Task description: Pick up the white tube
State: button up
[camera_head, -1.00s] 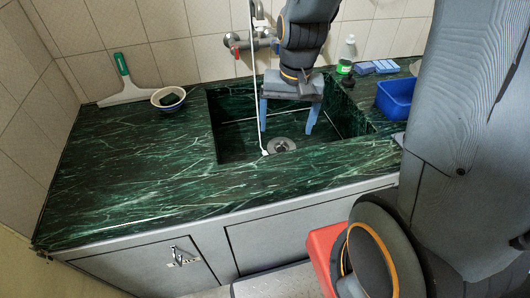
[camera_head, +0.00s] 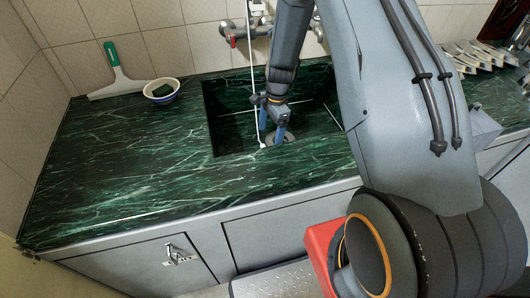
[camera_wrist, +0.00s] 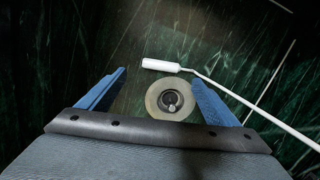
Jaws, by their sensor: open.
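The white tube (camera_head: 256,95) hangs thin and nearly upright from the wall fittings down into the green marble sink. Its thicker white end (camera_head: 263,144) is near the front of the basin. In the wrist view the thick end (camera_wrist: 161,65) lies just beyond the fingertips, with the thin part (camera_wrist: 255,108) running off to the lower right, past the right finger. My gripper (camera_head: 273,138) points down into the sink beside the tube. Its blue fingers (camera_wrist: 157,78) are apart with nothing between them except the view of the drain behind.
A round metal drain (camera_wrist: 171,100) is in the sink floor. The sink walls (camera_head: 207,120) surround my gripper. Taps (camera_head: 240,30) are on the wall behind.

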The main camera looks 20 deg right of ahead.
jog(key=shift+a+f+p, duration=0.2)
jog(key=shift+f+p, duration=0.15)
jog(key=shift+f, duration=0.8)
jog(key=shift+a+f+p, duration=0.2)
jog(key=shift+f+p, duration=0.2)
jog(key=shift+f, duration=0.75)
jog(key=shift+a+f+p, duration=0.2)
jog(key=shift+f+p, duration=0.15)
jog(key=shift+f, duration=0.8)
jog(key=shift+c, duration=0.3)
jog(key=c, duration=1.1)
